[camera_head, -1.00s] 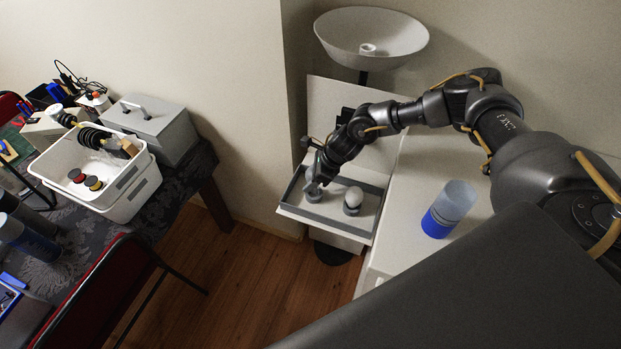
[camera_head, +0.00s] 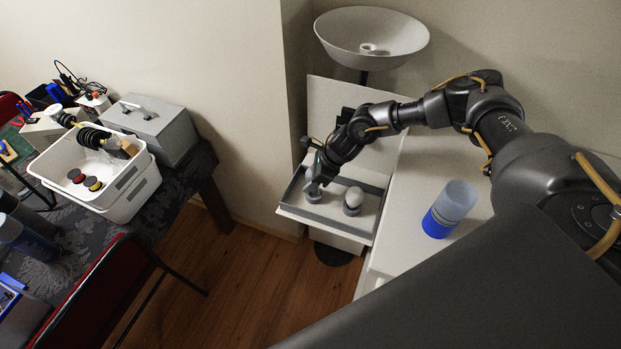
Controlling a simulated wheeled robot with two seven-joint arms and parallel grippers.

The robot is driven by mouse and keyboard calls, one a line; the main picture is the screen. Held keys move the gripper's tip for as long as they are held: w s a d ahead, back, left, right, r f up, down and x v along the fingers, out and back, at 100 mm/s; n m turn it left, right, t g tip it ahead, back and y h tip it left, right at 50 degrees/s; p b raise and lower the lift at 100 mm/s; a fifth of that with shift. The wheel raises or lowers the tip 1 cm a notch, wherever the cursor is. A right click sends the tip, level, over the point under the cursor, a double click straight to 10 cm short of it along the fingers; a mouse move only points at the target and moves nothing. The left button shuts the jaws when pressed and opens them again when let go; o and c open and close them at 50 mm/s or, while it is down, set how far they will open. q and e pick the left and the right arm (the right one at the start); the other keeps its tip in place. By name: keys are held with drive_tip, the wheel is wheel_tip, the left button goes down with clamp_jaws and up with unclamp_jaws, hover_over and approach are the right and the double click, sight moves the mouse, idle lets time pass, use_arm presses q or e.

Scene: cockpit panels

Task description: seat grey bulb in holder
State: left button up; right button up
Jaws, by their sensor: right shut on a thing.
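My right gripper (camera_head: 316,181) reaches down into the left part of a shallow grey-rimmed tray (camera_head: 287,207). It is shut on a small grey thing (camera_head: 312,194), which appears to be the grey bulb. The fingers and wrist hide much of it, and I cannot tell whether it touches the tray floor or a ring under it. A white bulb (camera_head: 354,194) stands upright in a grey ring-shaped holder (camera_head: 351,210) to the right of the gripper. A wide white lamp bowl (camera_head: 345,42) with a small socket (camera_head: 368,49) stands behind. My left gripper is not in view.
A clear and blue cup (camera_head: 449,210) stands on the white counter (camera_head: 425,165) right of the tray. At left, a dark cloth-covered table holds white bins (camera_head: 135,190), a grey toolbox (camera_head: 165,130) and loose tools. Open floor (camera_head: 250,270) lies between.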

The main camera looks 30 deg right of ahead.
drive_tip(key=shift+f+b, duration=1.7)
drive_tip(key=shift+f, duration=0.15)
drive_tip(key=o, duration=1)
drive_tip(key=shift+o, duration=0.2)
drive_tip(key=shift+r, duration=0.1)
drive_tip(key=b+v, duration=0.2)
drive_tip(key=v, duration=0.8)
drive_tip(key=shift+r+b, duration=0.35)
drive_tip(key=shift+s+d, duration=0.1)
